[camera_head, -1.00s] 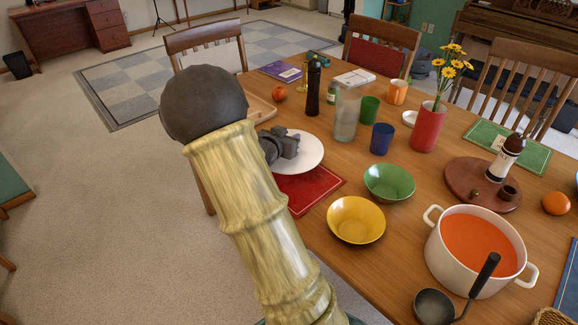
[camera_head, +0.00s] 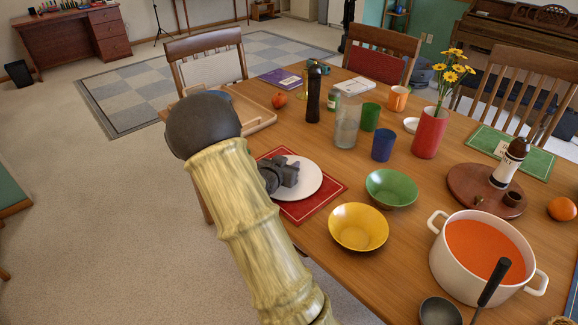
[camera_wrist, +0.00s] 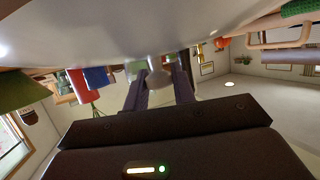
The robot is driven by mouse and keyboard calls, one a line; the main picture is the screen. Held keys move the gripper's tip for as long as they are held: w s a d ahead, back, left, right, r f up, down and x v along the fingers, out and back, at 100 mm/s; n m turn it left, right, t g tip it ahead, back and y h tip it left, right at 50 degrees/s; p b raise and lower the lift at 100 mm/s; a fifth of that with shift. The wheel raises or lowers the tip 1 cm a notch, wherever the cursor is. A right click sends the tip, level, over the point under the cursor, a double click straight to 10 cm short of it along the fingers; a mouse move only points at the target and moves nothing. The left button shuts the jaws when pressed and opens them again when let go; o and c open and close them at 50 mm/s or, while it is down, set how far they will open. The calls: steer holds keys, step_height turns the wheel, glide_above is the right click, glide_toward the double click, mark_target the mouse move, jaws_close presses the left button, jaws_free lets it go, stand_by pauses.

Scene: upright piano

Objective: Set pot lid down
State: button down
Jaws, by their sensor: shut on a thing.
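The pot lid (camera_head: 308,180) is a round white disc at the left part of the table, over the red placemat (camera_head: 323,202). My gripper (camera_head: 283,174) is at its left side, shut on its knob. In the wrist view the lid's pale surface (camera_wrist: 150,30) fills the top, and its knob (camera_wrist: 158,72) sits between my two fingers (camera_wrist: 160,88). I cannot tell whether the lid touches the placemat. The white pot (camera_head: 450,262) of orange soup stands at the right front without a lid.
A wooden tray (camera_head: 262,122) lies behind the lid. A green bowl (camera_head: 391,188) and a yellow bowl (camera_head: 358,228) stand to its right. A dark pepper mill (camera_head: 313,95), a glass jar (camera_head: 346,130) and several cups stand farther back. A ladle (camera_head: 490,283) leans at the front right.

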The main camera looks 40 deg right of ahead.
steer(key=shift+r, duration=0.15)
steer(key=c, duration=1.1)
jaws_free()
steer(key=shift+c, duration=0.2)
steer(key=shift+s+a, duration=0.1)
steer(key=shift+a, duration=0.15)
steer(key=p+v, duration=0.2)
steer(key=v, duration=0.9)
steer(key=shift+s+a+r, duration=0.15)
steer(key=shift+a, duration=0.05)
